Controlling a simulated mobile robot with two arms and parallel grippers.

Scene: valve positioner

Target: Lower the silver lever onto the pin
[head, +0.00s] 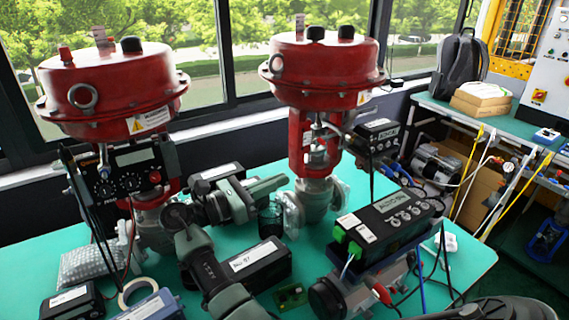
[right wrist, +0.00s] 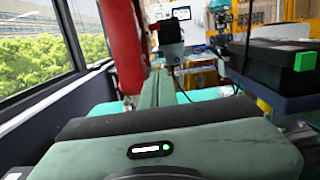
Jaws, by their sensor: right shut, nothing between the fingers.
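A red valve actuator (head: 322,72) stands on a grey valve body at the table's middle back. A small silver part (head: 318,127), which may be the silver lever, shows at its red yoke. I cannot make out the pin. My right gripper (head: 281,182) is shut and empty, low and to the left of the yoke, with its fingers pointing right. In the right wrist view its closed fingers (right wrist: 158,88) point away from the camera, beside the red yoke (right wrist: 125,45). The lever cannot be told for sure there. My left gripper is not in view.
A second red actuator (head: 112,88) stands at the left, with a meter (head: 128,170) in front. A black box (head: 388,222) with green connectors stands right of my arm. Boxes and tape crowd the front of the green table (head: 468,262); its right end is clearer.

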